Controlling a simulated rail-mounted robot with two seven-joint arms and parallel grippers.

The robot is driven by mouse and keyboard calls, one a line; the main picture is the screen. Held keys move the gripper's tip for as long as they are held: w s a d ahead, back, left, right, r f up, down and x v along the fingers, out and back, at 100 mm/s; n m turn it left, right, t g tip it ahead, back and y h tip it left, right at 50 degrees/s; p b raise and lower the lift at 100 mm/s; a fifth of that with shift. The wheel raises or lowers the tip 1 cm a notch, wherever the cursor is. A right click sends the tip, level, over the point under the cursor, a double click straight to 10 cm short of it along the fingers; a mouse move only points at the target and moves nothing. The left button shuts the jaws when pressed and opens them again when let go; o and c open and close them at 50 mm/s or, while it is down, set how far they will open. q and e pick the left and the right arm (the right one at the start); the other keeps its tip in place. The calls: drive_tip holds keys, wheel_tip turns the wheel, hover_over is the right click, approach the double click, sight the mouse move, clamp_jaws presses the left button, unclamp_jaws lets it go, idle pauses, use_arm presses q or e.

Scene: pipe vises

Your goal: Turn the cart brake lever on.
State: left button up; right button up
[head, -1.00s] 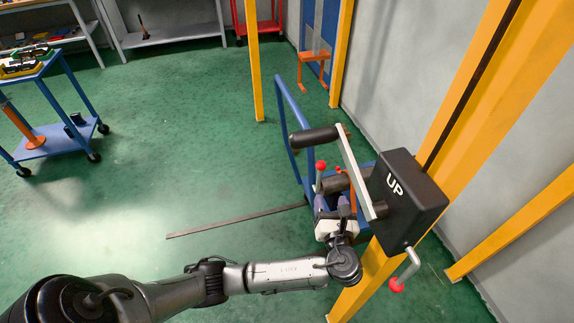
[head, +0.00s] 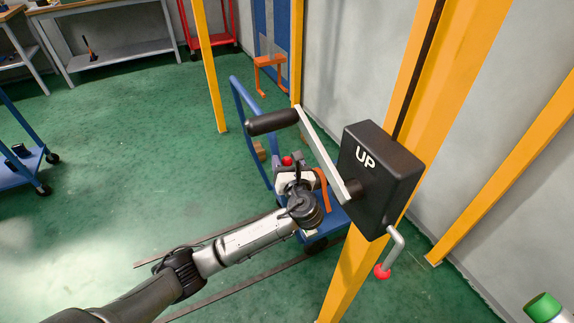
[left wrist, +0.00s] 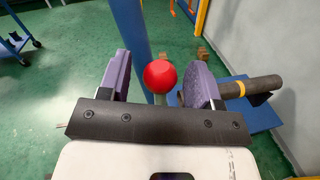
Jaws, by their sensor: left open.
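The cart brake lever has a round red knob (head: 287,160) and stands beside the blue cart (head: 240,105). In the left wrist view the knob (left wrist: 160,76) sits between two purple finger pads, with its pale stem below. My left gripper (head: 289,166) is open around the knob in the head view. A gap shows on both sides of the knob in the left wrist view, so the pads do not visibly touch it. The lever's base is hidden behind the gripper. My right gripper is not in view.
A black box marked UP (head: 375,180), with a long crank handle (head: 272,122), stands on a yellow post (head: 350,275) close right of my left gripper. A dark pipe (left wrist: 262,86) lies right of the pads. Green floor (head: 120,190) is open to the left.

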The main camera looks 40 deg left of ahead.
use_arm(q)
drive_tip(key=shift+w+a, duration=0.15)
drive_tip(key=shift+a, duration=0.05)
clamp_jaws()
idle(0.6)
